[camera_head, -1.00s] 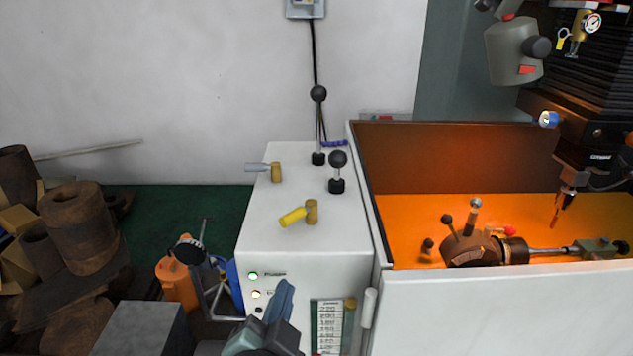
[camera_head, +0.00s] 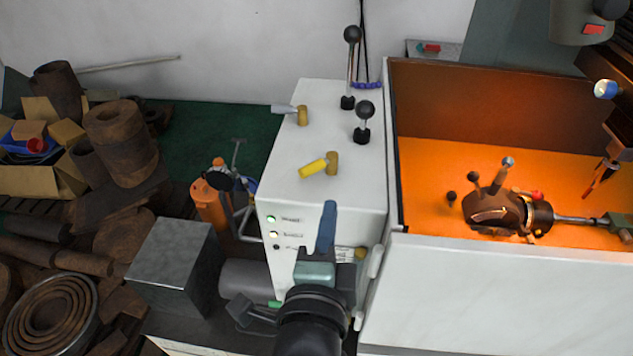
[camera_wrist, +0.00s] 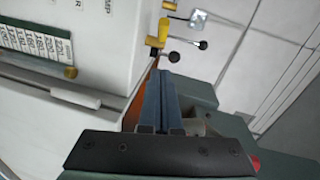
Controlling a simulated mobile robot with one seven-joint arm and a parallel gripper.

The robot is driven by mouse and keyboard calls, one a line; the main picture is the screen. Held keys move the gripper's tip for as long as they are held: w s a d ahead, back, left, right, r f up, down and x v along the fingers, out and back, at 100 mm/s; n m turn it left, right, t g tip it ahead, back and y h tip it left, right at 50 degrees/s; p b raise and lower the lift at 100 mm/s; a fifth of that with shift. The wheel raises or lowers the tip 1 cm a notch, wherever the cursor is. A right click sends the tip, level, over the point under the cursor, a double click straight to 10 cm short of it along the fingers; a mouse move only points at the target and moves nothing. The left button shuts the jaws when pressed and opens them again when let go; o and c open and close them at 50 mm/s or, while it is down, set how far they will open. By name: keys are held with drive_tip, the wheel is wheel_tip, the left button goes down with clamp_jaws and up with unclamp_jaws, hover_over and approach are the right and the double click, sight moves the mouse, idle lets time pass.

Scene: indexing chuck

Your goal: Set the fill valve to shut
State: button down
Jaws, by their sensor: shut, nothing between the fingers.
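Two brass valves stand on top of the white cabinet (camera_head: 290,165). One has a yellow handle (camera_head: 313,167) pointing left and slightly toward me; the one behind it (camera_head: 303,116) has a grey handle (camera_head: 284,109) pointing left. I cannot read which is the fill valve. My gripper (camera_head: 328,208) has its blue fingers together and empty, in front of the cabinet's front face and apart from both valves. In the wrist view the shut fingers (camera_wrist: 165,98) point toward the cabinet's edge, with yellow and brass parts (camera_wrist: 160,35) beyond them.
Two black-knobbed levers (camera_head: 364,125) rise right of the valves. The orange-lit machine enclosure (camera_head: 470,160) with a chuck (camera_head: 495,211) adjoins on the right. A grey metal block (camera_head: 172,265), an orange jack (camera_head: 210,205) and rusty pipes (camera_head: 120,145) lie to the left.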

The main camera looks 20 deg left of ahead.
sight(321, 169)
drive_tip(key=w+a+p, duration=0.1)
drive_tip(key=w, duration=0.1)
drive_tip(key=w+a+p, duration=0.1)
drive_tip(key=w, duration=0.1)
drive_tip(key=w+a+f, duration=0.1)
drive_tip(key=w+a, duration=0.1)
drive_tip(key=shift+p, duration=0.4)
drive_tip(key=shift+w+a+f, duration=0.2)
drive_tip(key=shift+w+a, duration=0.05)
drive_tip(key=shift+a, duration=0.15)
drive_tip(key=shift+h, duration=0.3)
